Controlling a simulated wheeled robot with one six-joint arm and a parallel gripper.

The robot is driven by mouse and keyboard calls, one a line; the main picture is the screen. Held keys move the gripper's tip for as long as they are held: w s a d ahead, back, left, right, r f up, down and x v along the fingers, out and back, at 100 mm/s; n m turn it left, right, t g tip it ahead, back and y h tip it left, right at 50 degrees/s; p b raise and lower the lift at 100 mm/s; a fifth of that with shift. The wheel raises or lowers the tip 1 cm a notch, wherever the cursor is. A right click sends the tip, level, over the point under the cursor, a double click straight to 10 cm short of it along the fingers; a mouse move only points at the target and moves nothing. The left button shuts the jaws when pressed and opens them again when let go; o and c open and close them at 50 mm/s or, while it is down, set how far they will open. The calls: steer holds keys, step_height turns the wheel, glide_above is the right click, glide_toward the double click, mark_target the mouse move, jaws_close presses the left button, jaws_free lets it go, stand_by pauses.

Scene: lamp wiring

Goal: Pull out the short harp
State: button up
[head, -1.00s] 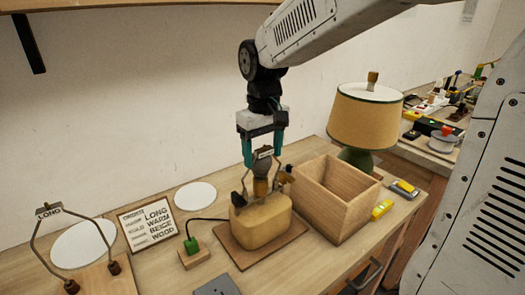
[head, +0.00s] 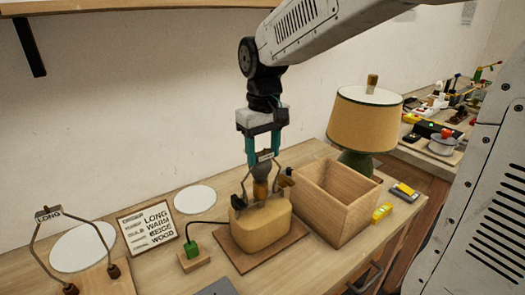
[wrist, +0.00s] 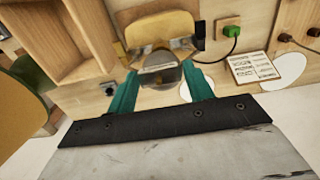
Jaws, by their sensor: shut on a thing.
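The short harp (head: 276,168) is a small metal frame around the socket of the beige lamp base (head: 262,227). Its feet are at the dark fittings on either side of the socket, and I cannot tell whether they are seated. My gripper (head: 262,156) comes from above, with its teal fingers shut on the harp's top. In the wrist view, the fingers flank the harp's small label plate (wrist: 158,69), with the round socket top (wrist: 160,55) beyond it. A long harp (head: 48,214), labelled LONG, stands on a wooden stand at the left.
A wooden open box (head: 335,200) stands close on the right, with a green lamp and tan shade (head: 365,118) behind it. A green plug (head: 191,249) sits in a wooden block at left. An order card (head: 148,227) and white discs (head: 194,199) lie on the table.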

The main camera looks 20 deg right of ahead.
steer(key=shift+c, duration=1.3)
steer(key=shift+r, duration=0.15)
jaws_close()
steer(key=shift+r, duration=2.8)
